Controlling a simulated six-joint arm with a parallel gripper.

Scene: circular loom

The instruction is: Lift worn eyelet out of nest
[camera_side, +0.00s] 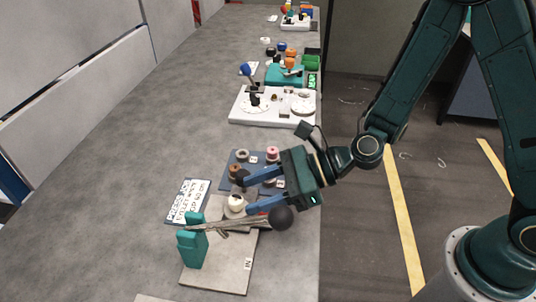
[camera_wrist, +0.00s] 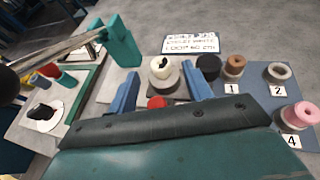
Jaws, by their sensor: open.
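The worn eyelet seems to be the white ring with a dark centre (camera_side: 236,202), seated on a round grey base that looks like its nest. In the wrist view the white ring (camera_wrist: 159,66) sits between and just beyond my two blue fingertips. My gripper (camera_side: 248,196) is open, low over the table, with its fingers pointing left toward the ring. In the wrist view my gripper (camera_wrist: 160,77) has one finger on each side of the ring, with nothing held. Whether the fingers touch the ring or its base cannot be told.
A teal post (camera_side: 192,246) holds a long rod ending in a dark ball (camera_side: 281,217), close beside my lower finger. A blue-grey numbered board carries a brown spool (camera_wrist: 235,65), a pale ring (camera_wrist: 279,71) and a pink spool (camera_wrist: 300,115). A printed card (camera_side: 188,202) lies left.

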